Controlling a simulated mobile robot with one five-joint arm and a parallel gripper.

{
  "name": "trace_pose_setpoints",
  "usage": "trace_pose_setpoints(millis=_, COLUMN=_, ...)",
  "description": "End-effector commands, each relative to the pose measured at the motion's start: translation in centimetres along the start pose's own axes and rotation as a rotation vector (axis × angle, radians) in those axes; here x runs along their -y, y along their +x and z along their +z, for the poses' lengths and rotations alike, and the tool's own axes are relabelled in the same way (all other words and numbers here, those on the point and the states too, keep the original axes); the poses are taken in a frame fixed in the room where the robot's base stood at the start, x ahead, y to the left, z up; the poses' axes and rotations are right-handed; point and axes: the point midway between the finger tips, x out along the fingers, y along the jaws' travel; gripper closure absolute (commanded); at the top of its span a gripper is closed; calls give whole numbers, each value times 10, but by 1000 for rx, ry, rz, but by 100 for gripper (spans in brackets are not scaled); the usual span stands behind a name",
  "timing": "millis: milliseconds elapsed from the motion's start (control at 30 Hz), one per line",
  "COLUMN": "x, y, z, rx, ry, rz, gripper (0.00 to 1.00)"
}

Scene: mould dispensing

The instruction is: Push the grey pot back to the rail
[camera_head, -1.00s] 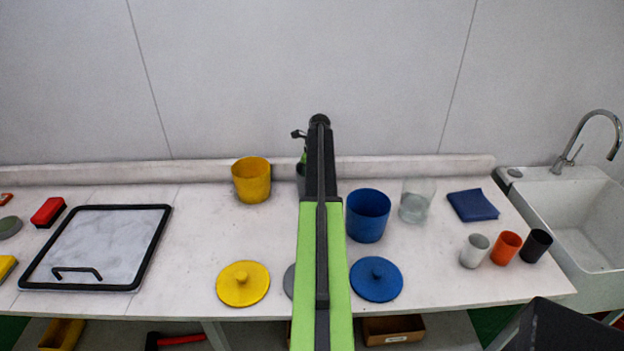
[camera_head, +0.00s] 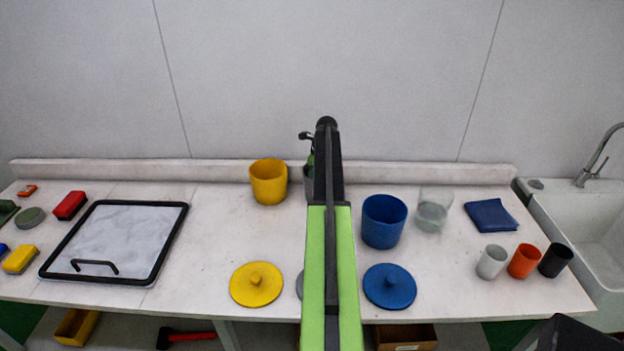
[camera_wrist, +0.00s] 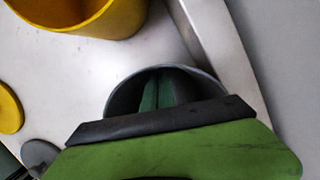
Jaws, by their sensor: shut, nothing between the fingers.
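The grey pot (camera_wrist: 112,98) shows in the wrist view as a round rim around my gripper (camera_wrist: 166,88). My green fingertips are shut and empty, and they point down over or into the pot's mouth; how deep they reach I cannot tell. The rail (camera_wrist: 222,48) runs close along the pot's right side in that view; whether they touch is unclear. In the head view only a sliver of the grey pot (camera_head: 309,186) shows left of my arm, close to the back rail (camera_head: 420,173). My arm hides the rest.
A yellow pot (camera_head: 268,183) stands left of the grey pot, near the rail. A blue pot (camera_head: 384,222) and a clear beaker (camera_head: 433,210) stand to the right. Yellow (camera_head: 256,284) and blue (camera_head: 389,286) lids lie at the front. A grey lid (camera_head: 299,285) is mostly hidden.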

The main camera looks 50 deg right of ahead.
Motion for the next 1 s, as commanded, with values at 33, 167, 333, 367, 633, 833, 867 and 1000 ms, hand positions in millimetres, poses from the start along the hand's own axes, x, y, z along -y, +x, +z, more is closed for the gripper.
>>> trace_pose_setpoints(millis=33, x=0, y=0, z=-1, rx=0, ry=0, rz=0, gripper=100)
trace_pose_setpoints(millis=167, x=0, y=-2, z=-7, rx=0, ry=-1, rz=1, gripper=100)
trace_pose_setpoints(millis=333, x=2, y=-7, z=-27, rx=0, ry=-3, rz=1, gripper=100)
trace_pose_setpoints(millis=367, x=2, y=-24, z=-24, rx=1, ry=-3, rz=1, gripper=100)
trace_pose_setpoints(millis=633, x=1, y=-88, z=-22, rx=0, ry=-5, rz=1, gripper=100)
trace_pose_setpoints(millis=833, x=1, y=-108, z=-22, rx=1, ry=-5, rz=2, gripper=100)
trace_pose_setpoints(millis=867, x=1, y=-108, z=-22, rx=1, ry=-6, rz=2, gripper=100)
trace_pose_setpoints(millis=1000, x=1, y=-106, z=-23, rx=1, ry=-6, rz=2, gripper=100)
